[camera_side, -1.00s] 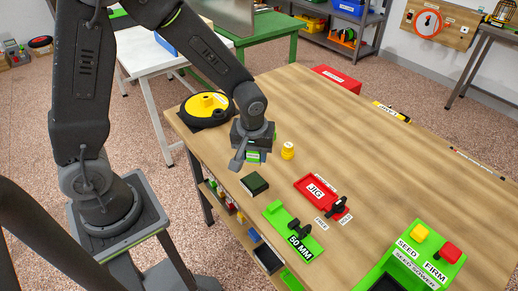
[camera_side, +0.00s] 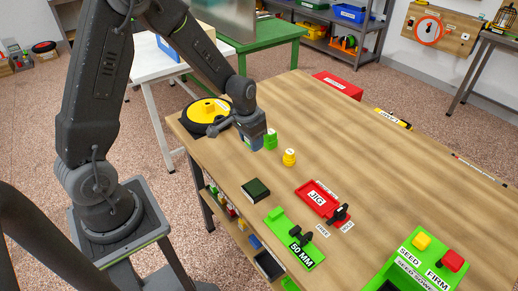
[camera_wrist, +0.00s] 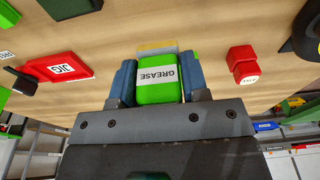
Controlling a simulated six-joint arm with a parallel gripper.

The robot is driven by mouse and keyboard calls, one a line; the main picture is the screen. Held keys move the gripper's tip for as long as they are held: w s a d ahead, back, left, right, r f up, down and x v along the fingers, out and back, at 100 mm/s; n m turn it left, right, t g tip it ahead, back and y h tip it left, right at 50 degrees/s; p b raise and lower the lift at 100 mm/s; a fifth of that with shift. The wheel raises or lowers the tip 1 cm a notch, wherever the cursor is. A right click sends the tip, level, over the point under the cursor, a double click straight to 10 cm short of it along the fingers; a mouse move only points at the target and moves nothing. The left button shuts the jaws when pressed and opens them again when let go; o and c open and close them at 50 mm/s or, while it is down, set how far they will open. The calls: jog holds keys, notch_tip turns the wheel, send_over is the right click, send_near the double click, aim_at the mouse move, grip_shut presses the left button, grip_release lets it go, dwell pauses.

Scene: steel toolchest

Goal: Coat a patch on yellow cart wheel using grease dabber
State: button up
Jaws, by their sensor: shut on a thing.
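The yellow cart wheel (camera_side: 208,108) has a black tyre and a raised hub. It lies flat on the wooden table at its far left corner. A dark rim of it shows at the right edge in the wrist view (camera_wrist: 309,30). My gripper (camera_wrist: 158,80) is shut on the green grease dabber (camera_wrist: 157,90), which has a white GREASE label and a tan pad at its far end.
A yellow piece (camera_side: 289,157) stands right of the dabber. A dark-topped block (camera_side: 255,190), red JIG tray (camera_side: 318,198) and green 50 MM fixture (camera_side: 292,238) lie nearer the camera. A small red object (camera_wrist: 243,66) stands beside the dabber in the wrist view. The table's middle right is clear.

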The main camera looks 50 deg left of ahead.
jog(key=w+a+r, duration=0.2)
jog(key=a, duration=1.4)
notch_tip(320, 180, up, 3)
send_over(191, 110)
jog(key=shift+s+f, duration=0.15)
jog(key=shift+f, duration=1.6)
jog(key=shift+s+f, duration=0.1)
jog(key=shift+f, duration=1.65)
jog(key=shift+d+f, duration=0.5)
jog(key=shift+f, duration=0.05)
jog(key=shift+d, duration=2.65)
jog(key=shift+n, duration=0.3)
jog(key=shift+a, duration=3.3)
notch_tip(191, 110, up, 8)
jog(key=shift+r, duration=0.1)
